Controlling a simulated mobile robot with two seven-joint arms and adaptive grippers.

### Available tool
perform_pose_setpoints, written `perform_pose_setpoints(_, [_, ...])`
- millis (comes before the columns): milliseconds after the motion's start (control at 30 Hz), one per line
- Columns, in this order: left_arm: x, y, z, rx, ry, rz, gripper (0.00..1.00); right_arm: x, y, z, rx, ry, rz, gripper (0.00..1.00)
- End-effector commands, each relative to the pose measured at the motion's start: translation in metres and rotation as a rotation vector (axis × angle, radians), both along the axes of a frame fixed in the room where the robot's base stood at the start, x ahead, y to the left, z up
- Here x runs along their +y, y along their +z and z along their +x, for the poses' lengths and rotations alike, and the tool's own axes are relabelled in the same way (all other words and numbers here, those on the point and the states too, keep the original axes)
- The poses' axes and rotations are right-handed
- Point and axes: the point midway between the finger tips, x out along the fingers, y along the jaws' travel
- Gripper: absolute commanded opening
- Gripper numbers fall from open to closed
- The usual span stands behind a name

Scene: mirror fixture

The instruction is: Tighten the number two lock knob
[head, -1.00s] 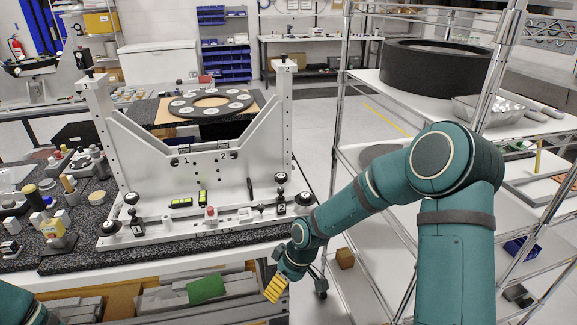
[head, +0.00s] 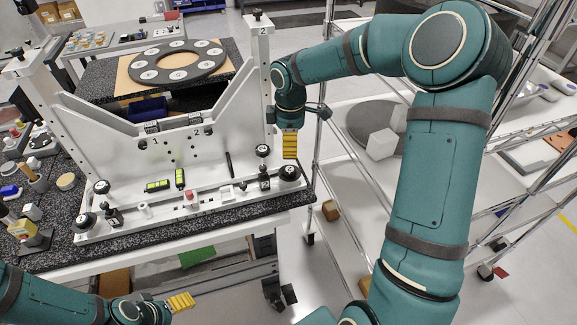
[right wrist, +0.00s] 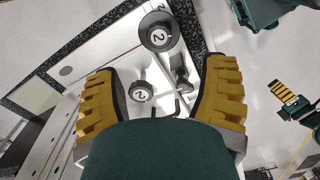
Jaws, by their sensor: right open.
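The white fixture (head: 215,150) stands on a speckled dark slab. At its right end, the head view shows a small black knob (head: 262,151), a black post (head: 265,172) and a wide black knob (head: 289,173). The right wrist view shows a larger knob marked 2 (right wrist: 158,32) and a smaller knob marked 2 (right wrist: 142,92). My right gripper (head: 290,145) points down above this end; in the wrist view its yellow fingers (right wrist: 162,95) are open, with the smaller knob between them and apart. My left gripper (head: 180,302) is low at the left; its opening is unclear.
Matching black knobs (head: 101,187) stand at the fixture's left end. The fixture's right upright (head: 259,80) is close beside my right gripper. A wire shelf (head: 330,130) stands to the right. Small tools (head: 30,235) crowd the slab's left side.

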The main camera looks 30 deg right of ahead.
Motion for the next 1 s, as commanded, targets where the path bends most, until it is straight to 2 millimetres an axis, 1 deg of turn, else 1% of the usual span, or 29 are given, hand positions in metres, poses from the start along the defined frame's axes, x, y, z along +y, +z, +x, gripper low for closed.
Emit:
perform_pose_setpoints(33, [0.000, -0.002, 0.000, 0.000, 0.000, 0.000, 0.72, 0.000, -0.013, -0.001, 0.004, 0.000, 0.001, 0.72])
perform_pose_setpoints(300, [0.000, -0.006, 0.000, 0.000, 0.000, 0.001, 0.72, 0.001, -0.065, -0.001, 0.004, -0.001, 0.003, 0.72])
perform_pose_setpoints(400, [0.000, -0.007, 0.000, -0.001, 0.000, 0.001, 0.72, 0.001, -0.081, -0.001, 0.002, 0.000, 0.002, 0.72])
perform_pose_setpoints(500, [-0.001, -0.008, 0.000, -0.001, 0.001, 0.002, 0.72, 0.000, -0.092, 0.000, 0.000, -0.001, 0.001, 0.72])
perform_pose_setpoints(600, [-0.001, -0.009, 0.001, -0.001, 0.000, 0.002, 0.72, 0.001, -0.099, 0.000, 0.000, -0.001, 0.002, 0.72])
perform_pose_setpoints(700, [-0.001, -0.009, 0.000, 0.000, -0.001, 0.002, 0.72, 0.001, -0.102, 0.000, -0.001, 0.000, 0.001, 0.72])
perform_pose_setpoints(967, [-0.001, -0.009, 0.000, 0.000, -0.001, 0.002, 0.72, 0.000, -0.103, 0.000, -0.001, -0.001, 0.001, 0.72])
perform_pose_setpoints(1000, [-0.001, -0.009, 0.000, 0.000, -0.001, 0.002, 0.72, 0.000, -0.103, 0.000, -0.001, -0.001, 0.001, 0.66])
